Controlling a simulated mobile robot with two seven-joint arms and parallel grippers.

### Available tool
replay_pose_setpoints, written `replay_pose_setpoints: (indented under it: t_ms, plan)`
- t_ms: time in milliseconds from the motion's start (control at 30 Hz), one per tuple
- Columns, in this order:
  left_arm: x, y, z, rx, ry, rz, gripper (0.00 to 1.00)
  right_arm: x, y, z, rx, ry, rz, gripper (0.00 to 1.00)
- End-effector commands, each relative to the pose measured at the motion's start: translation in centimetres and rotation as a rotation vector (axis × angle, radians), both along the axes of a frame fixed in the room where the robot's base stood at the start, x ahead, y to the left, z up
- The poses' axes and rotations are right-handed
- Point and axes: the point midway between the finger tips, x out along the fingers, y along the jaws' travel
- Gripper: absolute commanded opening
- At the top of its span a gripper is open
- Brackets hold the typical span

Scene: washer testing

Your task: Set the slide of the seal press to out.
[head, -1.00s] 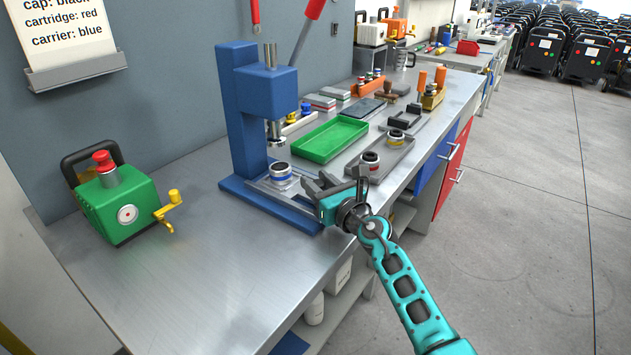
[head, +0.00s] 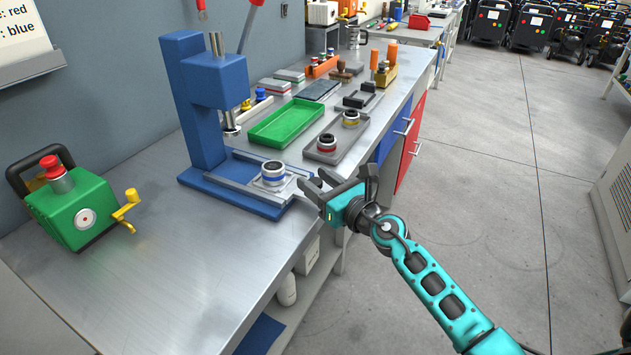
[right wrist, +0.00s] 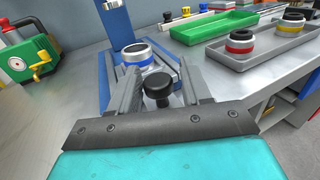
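The blue seal press (head: 203,110) stands on the steel bench. Its metal slide (head: 240,172) carries a round white-and-blue part (head: 272,173), which sits forward of the ram, toward my right gripper. The part also shows in the right wrist view (right wrist: 137,55). A black knob (right wrist: 157,89) is at the slide's near end. My right gripper (head: 314,178) is at that end, with its fingers apart on either side of the knob; gaps show beside the knob in the wrist view. My left gripper is not in view.
A green hand-cranked device (head: 75,210) stands left of the press. A green tray (head: 287,124) and a grey tray (head: 343,137) with two round parts lie beyond it. The bench front between press and green device is clear; open floor lies to the right.

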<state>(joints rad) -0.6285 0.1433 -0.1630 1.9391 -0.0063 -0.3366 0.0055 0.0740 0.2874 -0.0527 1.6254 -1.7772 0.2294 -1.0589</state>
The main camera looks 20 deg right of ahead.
Motion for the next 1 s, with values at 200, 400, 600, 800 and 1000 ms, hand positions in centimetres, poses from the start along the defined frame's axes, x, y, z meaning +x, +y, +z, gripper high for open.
replay_pose_setpoints:
  t_ms: [200, 400, 600, 800, 1000]
  plan:
    - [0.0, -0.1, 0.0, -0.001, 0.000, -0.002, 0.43, 0.0, 0.1, 0.0, -0.001, 0.000, 0.001, 0.54]
    - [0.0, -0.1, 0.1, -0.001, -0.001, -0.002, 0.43, -0.6, -0.1, -0.1, -0.002, 0.001, 0.001, 0.54]
    - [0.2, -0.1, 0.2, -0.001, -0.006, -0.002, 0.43, -3.4, -0.9, -0.2, -0.004, 0.002, 0.001, 0.54]
    - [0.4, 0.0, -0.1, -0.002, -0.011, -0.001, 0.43, -7.3, -2.0, -0.3, -0.005, 0.003, 0.002, 0.54]
    - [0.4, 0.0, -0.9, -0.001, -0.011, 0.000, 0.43, -10.4, -2.8, -0.3, -0.004, 0.002, 0.001, 0.54]
